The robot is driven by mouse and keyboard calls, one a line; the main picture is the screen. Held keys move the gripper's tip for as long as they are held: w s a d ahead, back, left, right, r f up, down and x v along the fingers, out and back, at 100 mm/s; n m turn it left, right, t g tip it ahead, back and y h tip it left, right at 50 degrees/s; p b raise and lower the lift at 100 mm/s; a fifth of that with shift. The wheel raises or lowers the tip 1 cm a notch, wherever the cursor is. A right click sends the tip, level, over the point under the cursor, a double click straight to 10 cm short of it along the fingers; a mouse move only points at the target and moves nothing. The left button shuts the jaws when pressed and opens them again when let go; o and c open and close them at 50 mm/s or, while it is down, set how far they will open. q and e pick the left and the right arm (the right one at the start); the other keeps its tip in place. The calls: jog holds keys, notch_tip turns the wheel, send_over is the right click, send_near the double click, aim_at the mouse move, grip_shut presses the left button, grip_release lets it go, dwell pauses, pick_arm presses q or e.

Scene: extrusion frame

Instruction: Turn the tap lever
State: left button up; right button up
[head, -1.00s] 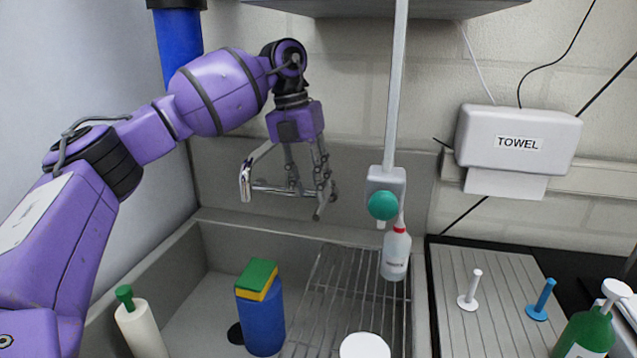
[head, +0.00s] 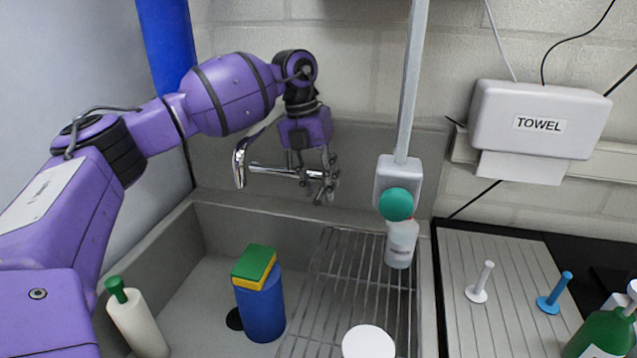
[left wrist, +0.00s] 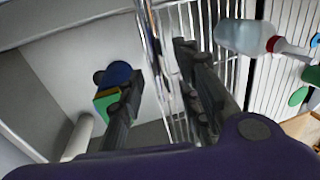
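The chrome tap (head: 270,170) sticks out over the back of the sink, with its spout bent down at the left. My left gripper (head: 322,188) is at the tap's right end, pointing down. In the left wrist view, the two dark fingers (left wrist: 156,66) stand apart and a shiny chrome part of the tap (left wrist: 153,40) runs between them. I cannot tell whether either finger touches it. The lever cannot be told apart from the tap body, as the gripper partly covers that end. My right gripper is in no view.
Below, the sink holds a blue cylinder (head: 262,315) with a green-yellow sponge (head: 254,264), a white bottle (head: 136,322) and a wire rack (head: 315,300). A grey post with a green knob (head: 396,204) stands right of the gripper, before a clear bottle (head: 401,246).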

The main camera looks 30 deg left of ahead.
pick_arm(q)
jog(key=shift+f, duration=0.1)
grip_shut()
dwell(0.4)
